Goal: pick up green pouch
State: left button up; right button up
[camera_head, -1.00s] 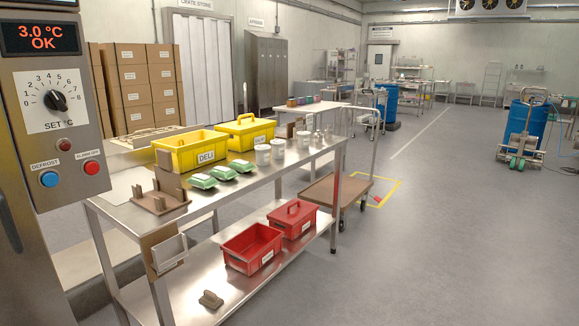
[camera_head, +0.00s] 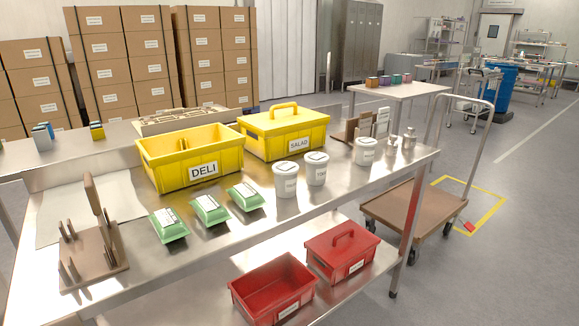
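Three green pouches with pale labels lie in a row on the steel table (camera_head: 330,198). The left green pouch (camera_head: 168,226) is nearest the brown rack, the middle green pouch (camera_head: 210,210) is beside it, and the right green pouch (camera_head: 245,197) is nearest the white tubs. They lie in front of the open yellow DELI crate (camera_head: 168,177). Neither of my grippers shows in the head view.
A lidded yellow SALAD crate (camera_head: 283,147) stands behind. Several white tubs (camera_head: 286,181) stand right of the pouches, and a brown slotted rack (camera_head: 92,256) stands left. Red bins (camera_head: 271,289) sit on the lower shelf. A flatbed cart (camera_head: 405,210) stands at the right.

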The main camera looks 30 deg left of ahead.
aim_at(244, 194)
jog(key=i, duration=1.05)
jog(key=u, duration=2.7)
